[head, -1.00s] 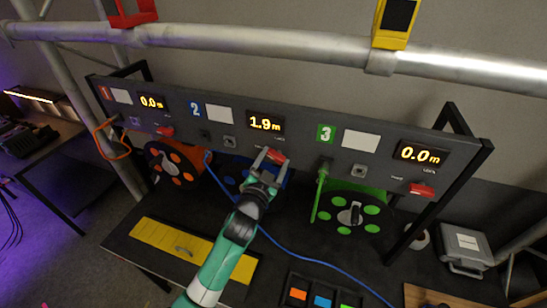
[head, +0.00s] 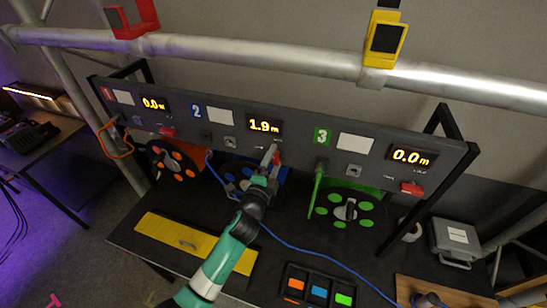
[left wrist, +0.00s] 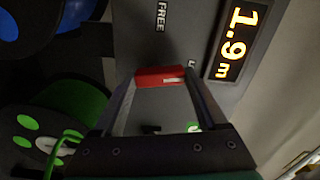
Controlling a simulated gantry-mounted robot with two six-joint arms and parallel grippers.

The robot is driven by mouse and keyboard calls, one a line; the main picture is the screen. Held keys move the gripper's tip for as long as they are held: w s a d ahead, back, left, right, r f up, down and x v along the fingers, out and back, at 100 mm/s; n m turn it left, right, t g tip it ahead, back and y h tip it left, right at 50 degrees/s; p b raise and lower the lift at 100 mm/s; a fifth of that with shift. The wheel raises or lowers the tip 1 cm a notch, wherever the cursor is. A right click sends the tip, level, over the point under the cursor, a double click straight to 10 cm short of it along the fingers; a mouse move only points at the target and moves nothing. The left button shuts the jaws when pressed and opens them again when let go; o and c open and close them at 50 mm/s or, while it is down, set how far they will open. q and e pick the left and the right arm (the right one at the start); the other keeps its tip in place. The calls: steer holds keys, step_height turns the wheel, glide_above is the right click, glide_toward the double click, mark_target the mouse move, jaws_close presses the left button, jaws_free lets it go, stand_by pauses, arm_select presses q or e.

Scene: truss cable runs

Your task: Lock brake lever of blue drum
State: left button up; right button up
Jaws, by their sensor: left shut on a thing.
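The blue drum (head: 236,170) sits under the panel's section 2, partly hidden by my left arm. Its red brake lever (left wrist: 160,77) is between the fingertips of my left gripper (left wrist: 158,82). The gripper is shut on the lever at the panel face. In the head view my left gripper (head: 271,158) is just below the 1.9 m display (head: 264,125) and mostly covers the lever. In the left wrist view a FREE label (left wrist: 160,17) shows, and the other label beside the lever is mostly hidden. My right gripper is not in view.
An orange drum (head: 172,160) stands at left and a green drum (head: 344,208) at right, with red levers above each. A blue cable (head: 310,258) runs across the table. A tray with coloured blocks (head: 319,289) lies in front. A pipe crosses above the panel.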

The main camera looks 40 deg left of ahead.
arm_select(q)
steer(key=shift+m+p, duration=0.35)
steer(key=shift+m, duration=0.75)
steer(key=o, duration=1.3)
steer(key=shift+s+d, duration=0.15)
steer(key=shift+s, duration=0.1)
steer(key=p+v, duration=0.1)
steer(key=v, duration=1)
